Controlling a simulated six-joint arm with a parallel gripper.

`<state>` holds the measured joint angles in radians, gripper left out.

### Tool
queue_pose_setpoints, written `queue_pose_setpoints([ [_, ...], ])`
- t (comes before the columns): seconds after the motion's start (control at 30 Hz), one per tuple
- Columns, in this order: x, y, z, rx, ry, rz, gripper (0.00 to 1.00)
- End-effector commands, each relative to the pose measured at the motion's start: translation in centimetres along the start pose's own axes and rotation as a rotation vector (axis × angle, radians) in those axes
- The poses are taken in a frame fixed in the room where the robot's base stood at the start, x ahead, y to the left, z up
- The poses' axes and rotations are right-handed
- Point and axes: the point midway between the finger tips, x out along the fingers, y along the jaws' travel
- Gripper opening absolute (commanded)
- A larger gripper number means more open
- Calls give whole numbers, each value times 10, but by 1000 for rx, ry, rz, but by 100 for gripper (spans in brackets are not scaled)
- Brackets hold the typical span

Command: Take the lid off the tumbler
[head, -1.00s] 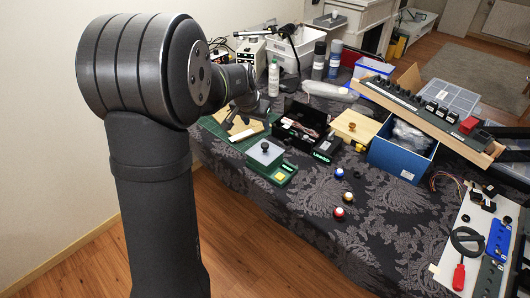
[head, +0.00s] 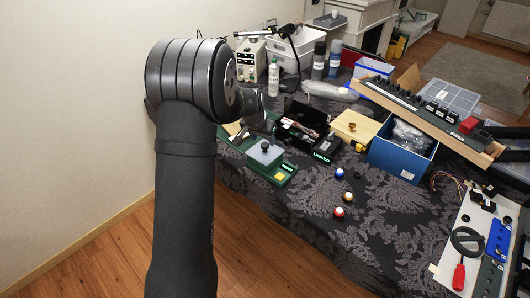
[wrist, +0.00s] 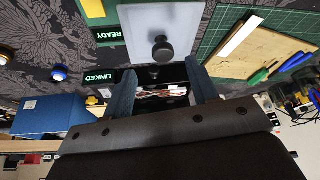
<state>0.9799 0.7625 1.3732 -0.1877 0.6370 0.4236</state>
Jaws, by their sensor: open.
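A pale, frosted square lid (head: 258,157) with a black knob (head: 265,146) lies on a green box (head: 284,168) on the cloth-covered table. I take this box for the tumbler; no other lidded tumbler is plain to see. In the wrist view the lid (wrist: 140,25) shows at the top with its round knob (wrist: 162,49). My gripper (wrist: 162,88) is open and empty, its two fingers apart just below the knob in that view and not touching it. In the head view my gripper (head: 258,127) is partly hidden and hangs near the lid.
A black open box (head: 303,122) marked LINKED, with reddish contents, stands right behind the lid. A wooden box with a brass knob (head: 352,126) and a blue bin (head: 397,160) are farther right. A wooden board (wrist: 265,50) with tools lies beside the lid.

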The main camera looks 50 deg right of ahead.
Motion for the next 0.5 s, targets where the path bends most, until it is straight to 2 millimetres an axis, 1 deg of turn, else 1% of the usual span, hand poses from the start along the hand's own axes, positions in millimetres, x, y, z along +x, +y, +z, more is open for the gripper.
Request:
queue_pose_setpoints([
  [0.3, 41, -4, -1, 0, -1, 0, 54],
  [0.4, 48, -4, -1, 0, 0, -2, 54],
  [0.5, 50, -4, -1, 0, 1, -2, 54],
])
